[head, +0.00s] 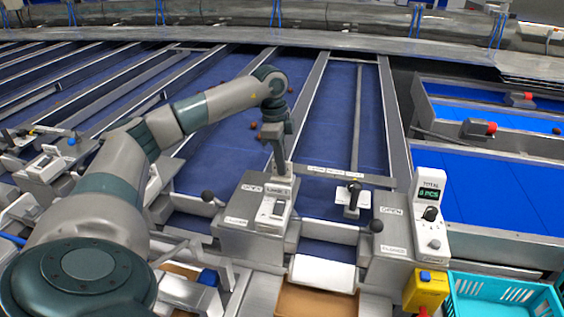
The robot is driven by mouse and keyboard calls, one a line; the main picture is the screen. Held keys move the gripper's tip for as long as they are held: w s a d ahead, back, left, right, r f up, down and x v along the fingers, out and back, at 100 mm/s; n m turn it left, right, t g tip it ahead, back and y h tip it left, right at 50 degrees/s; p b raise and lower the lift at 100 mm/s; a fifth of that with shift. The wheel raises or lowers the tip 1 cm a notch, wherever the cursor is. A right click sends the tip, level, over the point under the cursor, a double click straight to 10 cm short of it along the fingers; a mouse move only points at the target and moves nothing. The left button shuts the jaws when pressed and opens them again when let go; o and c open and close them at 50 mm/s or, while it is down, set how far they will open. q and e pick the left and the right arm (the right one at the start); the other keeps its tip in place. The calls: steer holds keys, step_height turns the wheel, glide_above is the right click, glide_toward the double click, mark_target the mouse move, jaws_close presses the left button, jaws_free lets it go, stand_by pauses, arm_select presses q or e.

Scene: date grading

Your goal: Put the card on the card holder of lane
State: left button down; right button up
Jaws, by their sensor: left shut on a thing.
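My left gripper (279,168) points down over the grey control box between two lanes. It is shut on a small white card (279,190) with dark print. The card is upright at the top of the control box (244,240), close to a white switch panel (271,210). I cannot tell whether the card touches the box. The card holder is not clearly distinguishable here; the gripper and card may hide it. My right gripper is not in view.
Blue lane belts (345,110) run away behind the box, with a few dates (252,124) on one. Black-knobbed levers (376,226) stand nearby. A counter display (429,190), a yellow box (426,290) and a turquoise crate (500,283) are at right.

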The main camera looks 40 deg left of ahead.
arm_select(q)
steer(key=c, duration=2.3)
jaws_free()
steer(key=shift+f, duration=0.15)
steer(key=o, duration=0.4)
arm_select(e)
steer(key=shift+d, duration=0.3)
arm_select(q)
steer(key=shift+r, duration=0.25)
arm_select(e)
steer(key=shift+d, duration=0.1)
